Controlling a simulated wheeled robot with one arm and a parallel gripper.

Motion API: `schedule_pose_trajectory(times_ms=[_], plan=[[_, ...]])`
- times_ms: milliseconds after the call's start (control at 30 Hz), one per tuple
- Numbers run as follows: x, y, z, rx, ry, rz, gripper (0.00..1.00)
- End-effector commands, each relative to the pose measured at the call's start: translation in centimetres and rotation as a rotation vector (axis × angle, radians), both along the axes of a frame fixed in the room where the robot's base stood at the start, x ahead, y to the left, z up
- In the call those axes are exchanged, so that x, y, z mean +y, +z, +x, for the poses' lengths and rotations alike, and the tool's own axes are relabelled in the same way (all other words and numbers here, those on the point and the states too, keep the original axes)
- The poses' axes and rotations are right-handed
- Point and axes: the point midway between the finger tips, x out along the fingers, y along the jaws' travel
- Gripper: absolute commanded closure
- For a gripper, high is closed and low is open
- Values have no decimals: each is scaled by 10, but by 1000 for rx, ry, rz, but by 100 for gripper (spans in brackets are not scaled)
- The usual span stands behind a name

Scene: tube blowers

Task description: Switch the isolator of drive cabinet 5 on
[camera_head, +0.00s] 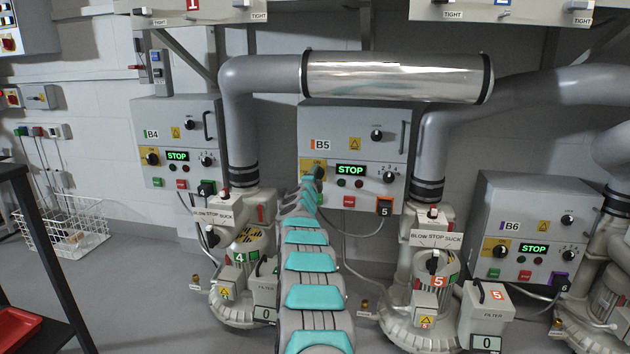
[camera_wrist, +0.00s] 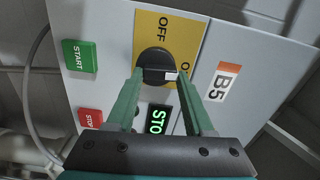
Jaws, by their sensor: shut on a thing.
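Drive cabinet B5 (camera_head: 340,118) is the middle grey cabinet in the head view; its front also shows in the wrist view (camera_wrist: 215,45). Its isolator is a black rotary knob (camera_wrist: 155,60) on a yellow plate (camera_wrist: 150,22) marked OFF and, partly hidden by a finger, ON. The white mark on the knob lies at its right end in the wrist view, toward the ON lettering. My gripper (camera_wrist: 161,70) is shut on the knob, one finger on each side. In the head view my gripper (camera_head: 311,183) and arm cover most of the isolator.
A lit STOP display (camera_head: 351,170), a selector dial (camera_head: 389,177) and push buttons sit beside the isolator. A green START button (camera_wrist: 79,56) and a red STOP button (camera_wrist: 90,118) are close to my fingers. Cabinets B4 (camera_head: 178,112) and B6 (camera_head: 525,200) flank B5; blowers and pipes stand between.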

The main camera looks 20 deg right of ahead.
Motion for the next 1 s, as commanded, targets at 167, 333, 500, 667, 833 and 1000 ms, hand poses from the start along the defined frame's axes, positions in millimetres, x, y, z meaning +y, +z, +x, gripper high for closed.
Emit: schedule_pose_trajectory(times_ms=[167, 333, 500, 667, 833, 1000], plan=[[-1, -2, 0, -33, 0, 52, 100], [-1, -2, 0, -47, 0, 75, 100], [-1, -2, 0, -51, 0, 81, 100], [-1, -2, -1, -51, 0, 81, 100], [-1, -2, -1, -51, 0, 81, 40], [-1, -2, 0, -52, 0, 80, 21]])
